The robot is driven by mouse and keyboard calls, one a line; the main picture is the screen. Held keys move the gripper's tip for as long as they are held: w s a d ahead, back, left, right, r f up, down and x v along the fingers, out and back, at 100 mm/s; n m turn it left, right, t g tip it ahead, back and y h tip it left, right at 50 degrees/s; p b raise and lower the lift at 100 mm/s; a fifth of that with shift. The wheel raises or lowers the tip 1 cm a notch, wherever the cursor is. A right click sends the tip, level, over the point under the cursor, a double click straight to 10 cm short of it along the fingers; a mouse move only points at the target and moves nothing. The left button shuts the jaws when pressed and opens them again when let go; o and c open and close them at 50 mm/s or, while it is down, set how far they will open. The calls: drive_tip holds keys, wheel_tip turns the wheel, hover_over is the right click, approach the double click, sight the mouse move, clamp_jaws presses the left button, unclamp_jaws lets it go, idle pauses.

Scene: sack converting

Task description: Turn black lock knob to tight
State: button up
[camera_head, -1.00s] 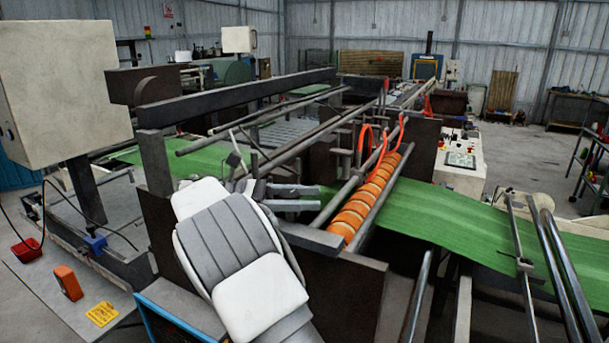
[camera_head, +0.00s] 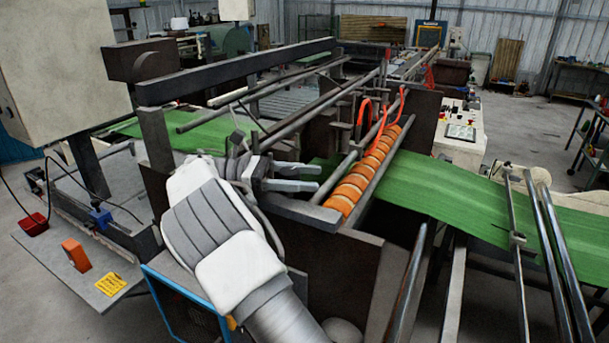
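My gripper (camera_head: 318,177) is in the middle of the head view, at the end of my white and grey arm. Its two grey fingers point right and are apart, with an empty-looking gap between them. The fingers are over the near end of the machine, left of a roller with orange rings (camera_head: 362,183). I cannot make out a black lock knob for certain. Small dark fittings (camera_head: 237,138) stand on the bars just behind my gripper, and a small clamp (camera_head: 516,239) sits on a rod at the right. My arm hides part of the machine's near side.
Dark beams (camera_head: 235,72) and long bars run back from my gripper. A green web (camera_head: 455,208) crosses to the right. Open floor lies at the back right.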

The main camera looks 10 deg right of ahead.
drive_tip(key=shift+o, duration=1.2)
drive_tip(key=shift+r, duration=0.15)
drive_tip(key=shift+r, duration=0.35)
drive_tip(key=s+d+r+b, duration=0.3)
drive_tip(key=s+d+r, duration=0.1)
drive_tip(key=d+r, duration=0.6)
drive_tip(key=shift+s+d, duration=0.25)
drive_tip(key=shift+d, duration=0.2)
